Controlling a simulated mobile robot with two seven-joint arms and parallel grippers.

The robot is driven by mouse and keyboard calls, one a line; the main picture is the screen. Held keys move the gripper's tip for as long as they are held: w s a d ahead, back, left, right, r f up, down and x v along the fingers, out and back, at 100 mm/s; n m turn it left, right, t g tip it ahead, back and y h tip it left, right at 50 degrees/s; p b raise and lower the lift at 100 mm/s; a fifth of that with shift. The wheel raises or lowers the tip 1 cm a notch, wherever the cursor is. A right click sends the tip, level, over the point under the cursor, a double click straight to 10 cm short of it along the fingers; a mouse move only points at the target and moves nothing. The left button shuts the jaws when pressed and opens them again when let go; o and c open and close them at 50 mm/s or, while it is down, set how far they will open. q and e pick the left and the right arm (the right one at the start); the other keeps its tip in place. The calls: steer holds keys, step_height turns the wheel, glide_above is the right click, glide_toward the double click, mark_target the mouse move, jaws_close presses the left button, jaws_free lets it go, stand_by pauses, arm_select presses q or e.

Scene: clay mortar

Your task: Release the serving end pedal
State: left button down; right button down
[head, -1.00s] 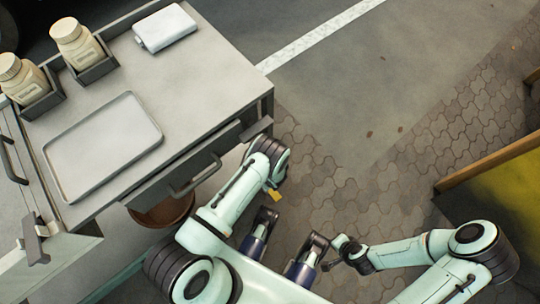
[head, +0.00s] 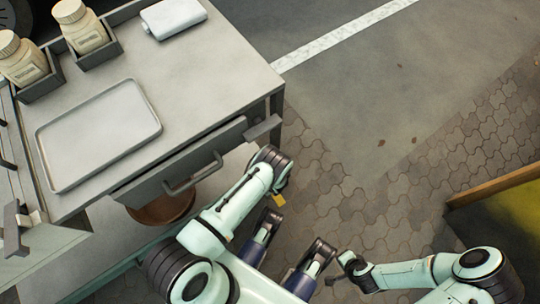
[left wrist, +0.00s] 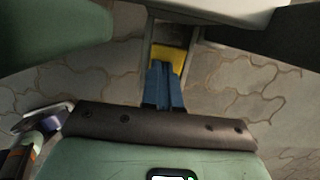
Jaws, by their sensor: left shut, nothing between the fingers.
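A small yellow pedal (head: 280,200) shows low beside the serving cart, just right of my left arm's lower links. In the left wrist view the yellow pedal (left wrist: 171,58) lies between two grey bars. My left gripper (left wrist: 163,66) is shut, its blue fingers empty, and its tips overlap the pedal's near part in the picture; I cannot tell if they touch it. The head view hides this gripper behind the arm. My right gripper (head: 346,262) is over the paving at the lower right, away from the pedal; its fingers are not clear.
A yellow-topped, wood-edged object (head: 515,225) stands right. Paving between is open.

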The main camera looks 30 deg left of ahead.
arm_select(q)
steer(key=shift+w+a+f, duration=0.15)
steer(key=shift+a+f, duration=0.15)
steer(key=shift+a, duration=0.05)
arm_select(e)
steer(key=shift+s+f, duration=0.1)
stand_by(0.3)
arm_select(q)
steer(key=shift+w+a+f, duration=0.1)
steer(key=shift+a+f, duration=0.2)
steer(key=shift+f, duration=0.05)
steer(key=shift+w+a+f+b, duration=0.1)
steer(key=shift+a+f+b, duration=0.05)
steer(key=shift+f+b, duration=0.15)
arm_select(e)
steer(key=shift+s+d+f, duration=0.1)
steer(key=shift+s+f, duration=0.25)
steer(key=shift+s, duration=0.1)
steer(key=shift+s+f, duration=0.1)
arm_select(q)
steer(key=shift+a+f, duration=0.1)
steer(key=shift+f, duration=0.1)
steer(key=shift+s, duration=0.2)
